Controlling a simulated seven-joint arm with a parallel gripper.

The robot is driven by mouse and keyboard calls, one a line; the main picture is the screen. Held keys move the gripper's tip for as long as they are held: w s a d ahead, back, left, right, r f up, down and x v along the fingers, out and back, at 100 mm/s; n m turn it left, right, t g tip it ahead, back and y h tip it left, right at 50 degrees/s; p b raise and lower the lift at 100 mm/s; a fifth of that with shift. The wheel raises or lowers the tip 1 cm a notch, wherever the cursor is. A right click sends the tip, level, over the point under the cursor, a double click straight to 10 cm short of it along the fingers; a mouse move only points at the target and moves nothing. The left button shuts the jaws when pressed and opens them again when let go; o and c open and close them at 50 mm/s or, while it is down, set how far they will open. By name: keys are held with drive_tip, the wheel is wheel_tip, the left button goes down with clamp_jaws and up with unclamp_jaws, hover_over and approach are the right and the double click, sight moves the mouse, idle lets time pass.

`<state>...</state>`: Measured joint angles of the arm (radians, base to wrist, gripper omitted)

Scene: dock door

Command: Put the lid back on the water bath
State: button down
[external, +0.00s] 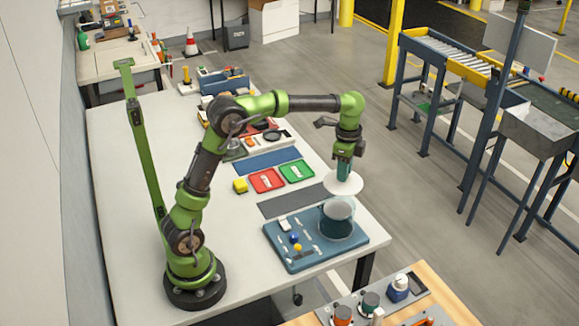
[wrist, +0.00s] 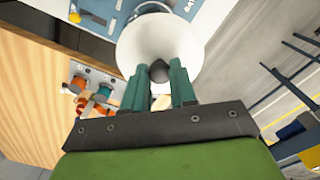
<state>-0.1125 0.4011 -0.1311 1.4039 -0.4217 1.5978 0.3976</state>
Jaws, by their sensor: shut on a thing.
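The lid (external: 343,184) is a white round disc. My gripper (external: 344,168) is shut on the lid's dark knob and holds it in the air. In the wrist view the knob sits between the two green fingers of my gripper (wrist: 159,82), with the white lid (wrist: 137,50) beyond. The water bath (external: 337,222) is a round grey-blue vessel on a blue board (external: 285,256). The lid is above the bath and apart from it, in the external view. In the wrist view the lid hides most of the bath.
The blue board also carries small white, blue and yellow pieces to the bath's left. A dark mat (external: 291,201), a red tray (external: 266,180) and a green tray (external: 297,171) lie behind. A wooden bench (external: 440,295) with several items stands at the front right.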

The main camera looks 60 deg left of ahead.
sight(341, 184)
drive_tip(key=shift+s+d+r+n, duration=0.15)
drive_tip(key=shift+s+d+n, duration=0.15)
drive_tip(key=shift+s+d, duration=0.25)
drive_tip(key=shift+s+a, duration=0.1)
drive_tip(key=shift+s, duration=0.1)
drive_tip(key=shift+n, duration=0.3)
drive_tip(key=shift+f, duration=3.35)
drive_tip(key=shift+f, duration=0.15)
drive_tip(key=shift+c, duration=1.7)
unclamp_jaws()
drive_tip(key=shift+r, duration=3.5)
